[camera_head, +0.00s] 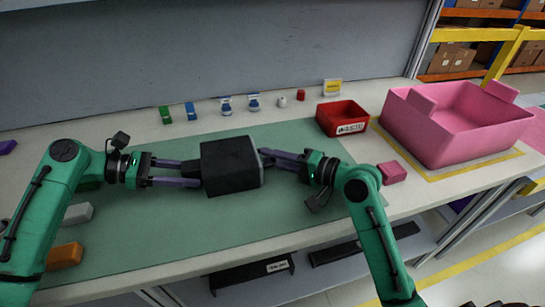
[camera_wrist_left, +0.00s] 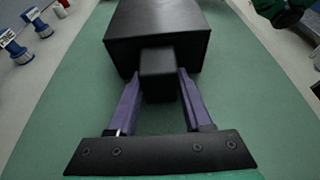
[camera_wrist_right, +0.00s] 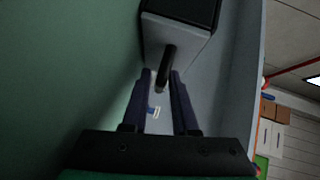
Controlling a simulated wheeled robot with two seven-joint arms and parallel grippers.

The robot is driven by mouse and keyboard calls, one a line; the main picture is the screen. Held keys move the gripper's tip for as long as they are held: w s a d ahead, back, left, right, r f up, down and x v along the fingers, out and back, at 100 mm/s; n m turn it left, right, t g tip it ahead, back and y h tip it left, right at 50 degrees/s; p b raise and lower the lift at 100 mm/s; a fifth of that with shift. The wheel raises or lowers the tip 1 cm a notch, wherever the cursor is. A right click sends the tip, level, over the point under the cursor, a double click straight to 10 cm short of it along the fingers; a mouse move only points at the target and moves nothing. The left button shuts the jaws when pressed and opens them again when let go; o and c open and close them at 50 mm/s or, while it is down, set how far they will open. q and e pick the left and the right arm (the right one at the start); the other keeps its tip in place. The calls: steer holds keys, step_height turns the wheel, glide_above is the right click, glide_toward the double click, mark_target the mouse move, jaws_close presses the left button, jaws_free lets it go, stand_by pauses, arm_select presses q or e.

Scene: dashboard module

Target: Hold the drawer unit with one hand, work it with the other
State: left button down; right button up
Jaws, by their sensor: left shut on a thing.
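The drawer unit (camera_head: 225,168) is a black box lying on the green mat, with a grey drawer front on its right side. It fills the top of the left wrist view (camera_wrist_left: 158,25). My left gripper (camera_head: 198,174) is shut on the black block (camera_wrist_left: 158,75) that sticks out of the unit's left end. My right gripper (camera_head: 270,158) is at the drawer front, its fingers apart. In the right wrist view the dark handle (camera_wrist_right: 168,66) on the grey front (camera_wrist_right: 185,45) reaches between the fingertips; contact is unclear.
A red bin (camera_head: 343,118) and a pink crate (camera_head: 460,125) stand to the right, with a pink block (camera_head: 392,172) nearer. Several small items line the back. Grey (camera_head: 77,213) and orange (camera_head: 64,256) blocks lie near my left arm. The mat (camera_head: 200,232) is clear in front.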

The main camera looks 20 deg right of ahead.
jaws_close()
stand_by(1.4)
